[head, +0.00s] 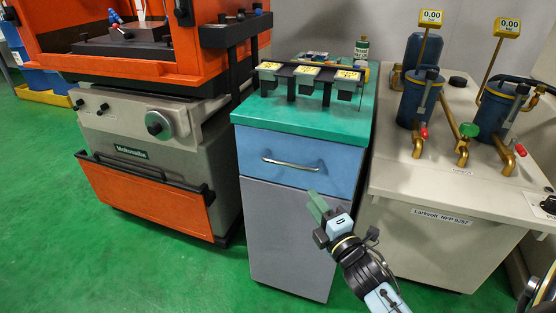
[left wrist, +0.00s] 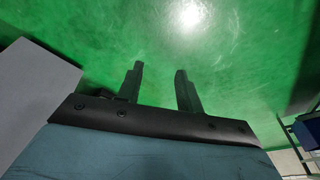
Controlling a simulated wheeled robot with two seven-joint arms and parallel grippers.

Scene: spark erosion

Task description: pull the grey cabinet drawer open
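The grey cabinet (head: 288,235) stands in the middle of the head view under a green top. Its blue drawer front (head: 325,163) sits flush with the body, so the drawer looks closed. A silver bar handle (head: 290,163) runs across the drawer front. My right gripper (head: 316,208) is in front of the cabinet, below and right of the handle, apart from it. I cannot tell the gap between its fingers. My left gripper is not in the head view; in the left wrist view (left wrist: 161,88) its fingers are apart and empty over green floor.
An orange and grey machine (head: 150,130) stands left of the cabinet. A pale bench (head: 450,212) with blue canisters and brass pipes stands close on the right. A rack with yellow-labelled blocks (head: 309,78) is on the cabinet top. Green floor (head: 150,265) is clear in front.

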